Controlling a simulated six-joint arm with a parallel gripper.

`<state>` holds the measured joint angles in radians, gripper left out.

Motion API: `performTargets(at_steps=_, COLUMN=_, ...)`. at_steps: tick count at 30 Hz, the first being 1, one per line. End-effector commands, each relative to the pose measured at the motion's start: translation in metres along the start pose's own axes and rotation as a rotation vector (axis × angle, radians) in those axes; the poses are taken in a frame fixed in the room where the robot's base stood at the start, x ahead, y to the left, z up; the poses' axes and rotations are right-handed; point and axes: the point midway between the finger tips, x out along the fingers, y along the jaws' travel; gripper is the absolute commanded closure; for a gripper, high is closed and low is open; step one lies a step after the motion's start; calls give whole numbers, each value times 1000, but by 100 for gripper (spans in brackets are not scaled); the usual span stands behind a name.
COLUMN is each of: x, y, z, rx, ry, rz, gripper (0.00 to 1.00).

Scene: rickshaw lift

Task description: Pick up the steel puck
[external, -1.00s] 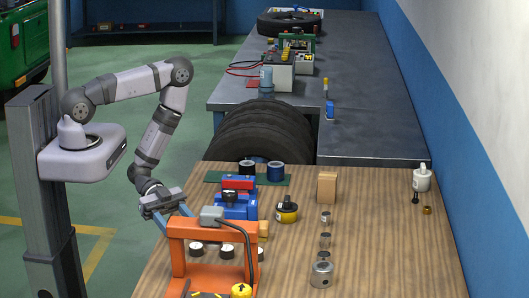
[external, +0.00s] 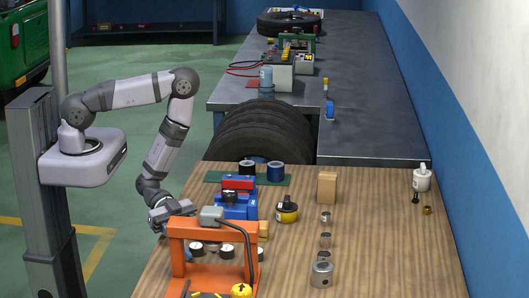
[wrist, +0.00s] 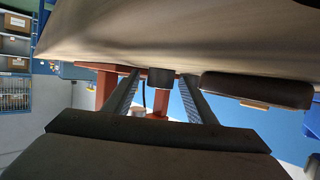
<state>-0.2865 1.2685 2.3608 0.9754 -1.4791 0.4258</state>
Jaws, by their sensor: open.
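My gripper (external: 184,250) is low over the wooden table's left side, partly hidden behind the orange press frame (external: 205,230). In the wrist view my gripper (wrist: 160,76) is open, its two fingers apart. A short dark grey cylinder (wrist: 161,84) shows between the fingertips, apart from both; it may be the steel puck. The orange frame (wrist: 108,88) stands behind it. Steel cylinders also stand on the table's right: a small one (external: 325,218), another (external: 325,240) and a larger one (external: 321,274). I cannot tell which piece is the puck.
A red and blue vise (external: 238,203) and a yellow-black round item (external: 287,211) stand beyond the press. Dark-topped white discs (external: 227,252) sit at the frame. A wooden block (external: 327,187) stands farther right. The table's right part is mostly clear.

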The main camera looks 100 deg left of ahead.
Motion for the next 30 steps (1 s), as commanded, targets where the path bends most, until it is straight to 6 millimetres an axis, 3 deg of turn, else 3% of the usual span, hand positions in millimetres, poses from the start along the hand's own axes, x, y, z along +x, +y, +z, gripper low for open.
performTargets(at_steps=5, x=0, y=0, z=0, rx=0, ry=0, rz=0, gripper=49)
performTargets(at_steps=12, x=0, y=0, z=0, rx=0, ry=0, rz=0, gripper=98)
performTargets(at_steps=30, x=-4, y=0, z=-12, rx=2, ry=1, rz=0, gripper=98)
